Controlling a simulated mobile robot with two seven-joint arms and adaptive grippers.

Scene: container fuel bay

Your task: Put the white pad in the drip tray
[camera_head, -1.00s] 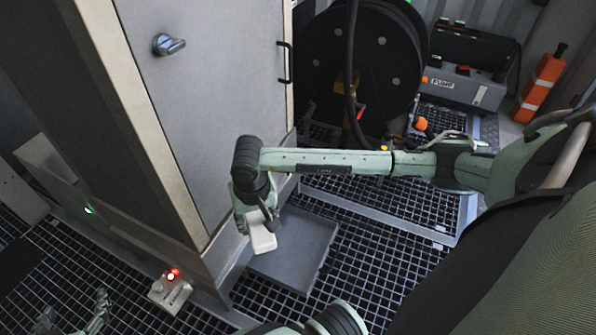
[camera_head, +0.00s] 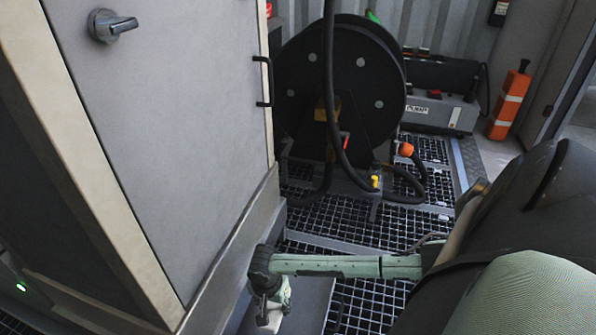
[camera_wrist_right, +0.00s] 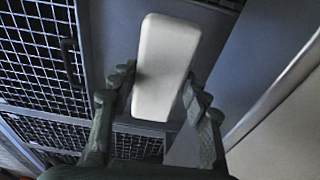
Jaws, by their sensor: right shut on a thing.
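My right gripper (camera_head: 270,308) is low beside the cabinet base in the head view, over the drip tray (camera_head: 311,305). It is shut on the white pad (camera_head: 268,320), whose end just shows at the bottom of that view. In the right wrist view the pad (camera_wrist_right: 165,65) is a pale rounded block standing out between the two fingers (camera_wrist_right: 162,90). The tray's grey floor (camera_wrist_right: 117,40) lies behind it there. I cannot tell whether the pad touches the tray. The tray's near part is cut off in the head view. My left gripper is not in view.
The tall grey cabinet (camera_head: 165,130) stands close on the left of my right gripper. A black hose reel (camera_head: 340,90) with a hanging hose, a pump unit (camera_head: 440,110) and an orange cylinder (camera_head: 510,100) stand behind. Open floor grating (camera_head: 335,220) lies between.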

